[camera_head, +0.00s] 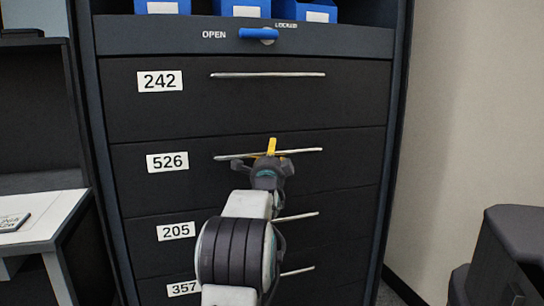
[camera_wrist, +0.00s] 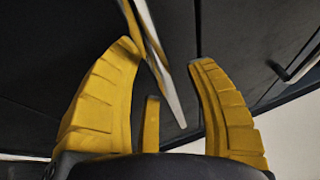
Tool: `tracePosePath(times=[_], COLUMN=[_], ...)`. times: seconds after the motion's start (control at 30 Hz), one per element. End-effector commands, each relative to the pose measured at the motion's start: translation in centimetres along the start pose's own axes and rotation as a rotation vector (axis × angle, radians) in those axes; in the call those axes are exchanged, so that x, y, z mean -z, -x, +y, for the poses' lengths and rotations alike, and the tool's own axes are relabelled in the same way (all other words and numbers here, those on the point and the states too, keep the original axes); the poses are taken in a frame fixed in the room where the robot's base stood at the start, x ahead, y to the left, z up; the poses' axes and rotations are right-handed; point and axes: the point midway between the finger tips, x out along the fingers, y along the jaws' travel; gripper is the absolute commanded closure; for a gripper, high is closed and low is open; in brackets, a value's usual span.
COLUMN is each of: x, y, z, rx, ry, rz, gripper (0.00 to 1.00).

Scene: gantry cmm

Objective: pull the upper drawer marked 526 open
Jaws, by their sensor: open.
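The drawer marked 526 (camera_head: 345,175) is a dark front, second from the top, and looks flush with the cabinet. Its white label (camera_head: 167,162) is at the left. Its thin metal handle (camera_head: 308,151) runs across the front, its middle partly hidden by my gripper. My gripper (camera_head: 271,147) is at this handle. In the wrist view, the yellow fingers of my gripper (camera_wrist: 165,55) are spread apart. A pale metal bar (camera_wrist: 165,68), apparently this handle, runs slantwise between them. Contact with either finger cannot be told.
Drawer 242 (camera_head: 240,115) is above; drawers 205 (camera_head: 177,231) and 357 (camera_head: 183,289) are below. A blue lever (camera_head: 255,34) above the drawers points toward OPEN. A white-topped table (camera_head: 60,215) stands left, a dark object (camera_head: 510,245) right.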

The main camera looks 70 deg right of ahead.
Motion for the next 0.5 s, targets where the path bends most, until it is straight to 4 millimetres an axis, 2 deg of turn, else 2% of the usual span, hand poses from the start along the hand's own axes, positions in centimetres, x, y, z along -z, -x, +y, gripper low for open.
tracePosePath(times=[0.17, 0.5], x=[0.0, 0.0], y=[0.01, 0.02], z=[0.02, 0.02], rx=[0.0, -0.001], ry=[0.0, 0.0], rz=[0.0, 0.0], gripper=[0.49, 0.79])
